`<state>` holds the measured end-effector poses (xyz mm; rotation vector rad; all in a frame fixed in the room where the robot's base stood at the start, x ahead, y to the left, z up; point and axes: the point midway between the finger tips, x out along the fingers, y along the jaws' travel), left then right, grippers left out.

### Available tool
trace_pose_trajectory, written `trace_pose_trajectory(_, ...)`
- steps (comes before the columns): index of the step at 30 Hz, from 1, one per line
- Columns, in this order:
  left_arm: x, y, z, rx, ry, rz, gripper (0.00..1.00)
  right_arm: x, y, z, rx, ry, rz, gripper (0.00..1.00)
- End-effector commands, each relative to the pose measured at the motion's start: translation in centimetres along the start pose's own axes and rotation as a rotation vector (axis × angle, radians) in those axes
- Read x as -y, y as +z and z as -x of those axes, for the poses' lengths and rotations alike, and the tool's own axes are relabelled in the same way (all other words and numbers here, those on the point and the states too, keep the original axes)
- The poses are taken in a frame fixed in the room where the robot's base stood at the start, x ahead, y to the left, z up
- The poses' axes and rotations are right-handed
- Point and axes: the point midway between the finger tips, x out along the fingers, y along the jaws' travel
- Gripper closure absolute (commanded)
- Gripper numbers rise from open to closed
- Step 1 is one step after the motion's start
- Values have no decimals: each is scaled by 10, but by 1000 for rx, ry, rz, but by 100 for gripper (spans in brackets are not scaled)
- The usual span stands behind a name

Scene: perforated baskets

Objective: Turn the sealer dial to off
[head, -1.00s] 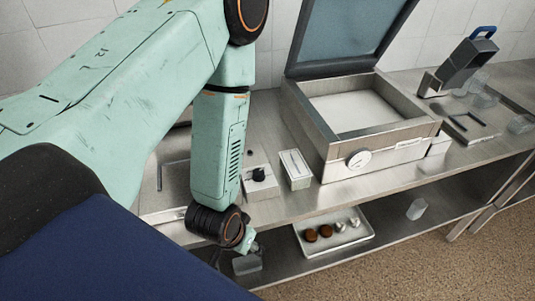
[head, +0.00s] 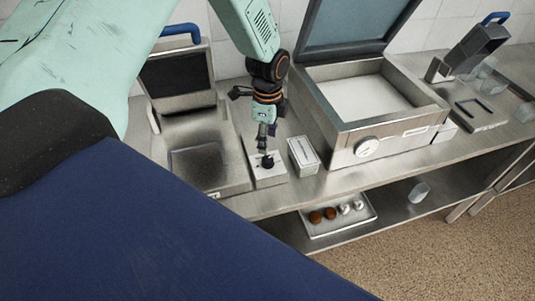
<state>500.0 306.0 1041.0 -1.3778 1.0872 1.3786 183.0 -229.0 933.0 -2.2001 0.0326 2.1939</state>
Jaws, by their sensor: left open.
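A small pale box (head: 271,177) on the steel counter carries a round black knob (head: 267,162). A steel chamber machine (head: 385,135) with its lid raised stands to the right, with a white round dial (head: 366,147) on its front. I cannot tell from labels which of the two is the sealer dial. My left gripper (head: 264,149) points down right above the black knob, with its fingers close to it; contact is unclear. It is open. The far side of the knob is partly hidden by the gripper. My right gripper is not in view.
A white-topped box (head: 303,155) stands between the knob box and the chamber machine. A steel press with a blue handle (head: 181,33) is at left. A tray (head: 340,217) with brown and white round items lies on the lower shelf.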

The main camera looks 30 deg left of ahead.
Motion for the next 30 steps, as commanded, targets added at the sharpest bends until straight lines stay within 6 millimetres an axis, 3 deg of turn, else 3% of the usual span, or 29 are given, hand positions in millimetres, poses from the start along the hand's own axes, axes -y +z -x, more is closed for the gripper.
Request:
trace_pose_trajectory(15, 0, 0, -67, 0, 1, 0, 46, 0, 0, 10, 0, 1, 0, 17)
trace_pose_trajectory(28, 1, 1, -76, -1, -1, 1, 46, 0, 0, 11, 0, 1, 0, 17)
trace_pose_trajectory(30, 1, 1, -76, -1, -1, 1, 51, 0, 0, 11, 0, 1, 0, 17)
